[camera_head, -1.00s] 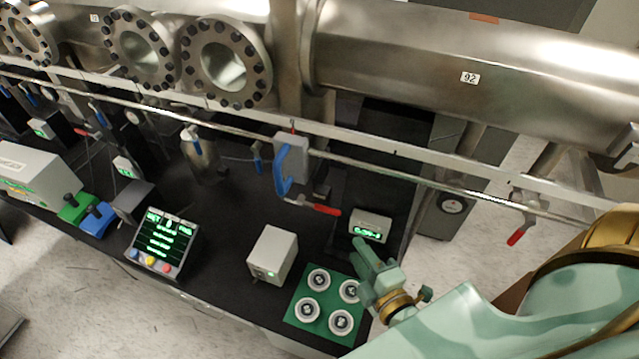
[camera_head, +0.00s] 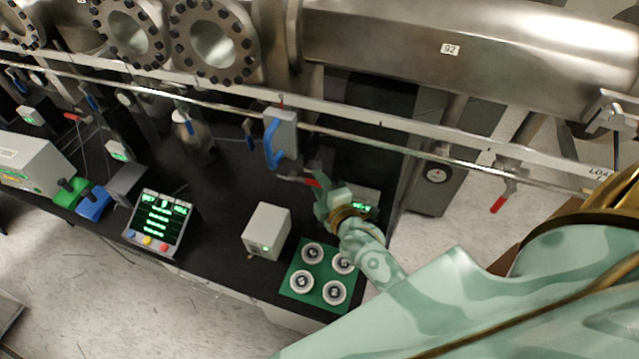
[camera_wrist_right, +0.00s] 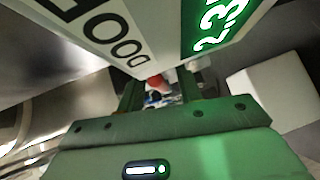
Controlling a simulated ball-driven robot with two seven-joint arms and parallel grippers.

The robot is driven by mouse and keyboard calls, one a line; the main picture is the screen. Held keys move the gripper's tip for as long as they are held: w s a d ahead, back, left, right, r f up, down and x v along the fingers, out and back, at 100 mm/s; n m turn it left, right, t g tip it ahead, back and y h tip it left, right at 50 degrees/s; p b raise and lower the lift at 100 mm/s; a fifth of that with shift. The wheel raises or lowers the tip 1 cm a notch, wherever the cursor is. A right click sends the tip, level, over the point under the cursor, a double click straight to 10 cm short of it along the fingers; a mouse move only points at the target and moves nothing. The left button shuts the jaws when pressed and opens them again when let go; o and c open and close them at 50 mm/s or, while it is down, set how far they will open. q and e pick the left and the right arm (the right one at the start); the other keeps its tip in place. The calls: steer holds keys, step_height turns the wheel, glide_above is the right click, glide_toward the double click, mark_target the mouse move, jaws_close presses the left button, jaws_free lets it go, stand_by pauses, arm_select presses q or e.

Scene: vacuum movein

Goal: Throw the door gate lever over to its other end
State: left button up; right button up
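A red-handled lever (camera_head: 312,182) sits below a grey box (camera_head: 283,130) with a blue handle (camera_head: 270,145). No readable label in the head view marks it as the door gate lever. My right gripper (camera_head: 319,192) is at the lever's red end, and its fingers partly cover that area. In the right wrist view, my right gripper's fingers (camera_wrist_right: 158,92) stand apart, with the red tip (camera_wrist_right: 156,82) showing in the gap between them. I cannot tell whether they touch it. My left gripper is not in view.
A small box with a green display (camera_head: 362,203) is close beside my right gripper; its lettered face (camera_wrist_right: 110,35) looms in the wrist view. A green plate with round gauges (camera_head: 318,272) and a white box (camera_head: 267,230) are nearer. A steel rail (camera_head: 420,157) runs behind.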

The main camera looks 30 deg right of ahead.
steer(key=shift+s+d, duration=0.1)
steer(key=c, duration=0.7)
jaws_close()
steer(key=shift+f+b, duration=0.3)
steer(key=shift+b, duration=0.3)
steer(key=shift+w+a+f+m+t+h+b, duration=0.15)
steer(key=shift+f+m+t+b, duration=0.6)
steer(key=shift+b, duration=1.2)
steer(key=shift+w+a+f+m+t+h+b, duration=0.2)
steer(key=shift+f+m+t+b, duration=0.25)
steer(key=shift+m+t+b, duration=1)
steer(key=shift+w+a+f+m+t+h+b, duration=0.15)
steer(key=shift+f+m+t+b, duration=0.3)
steer(key=shift+b, duration=1.95)
steer(key=shift+f, duration=0.15)
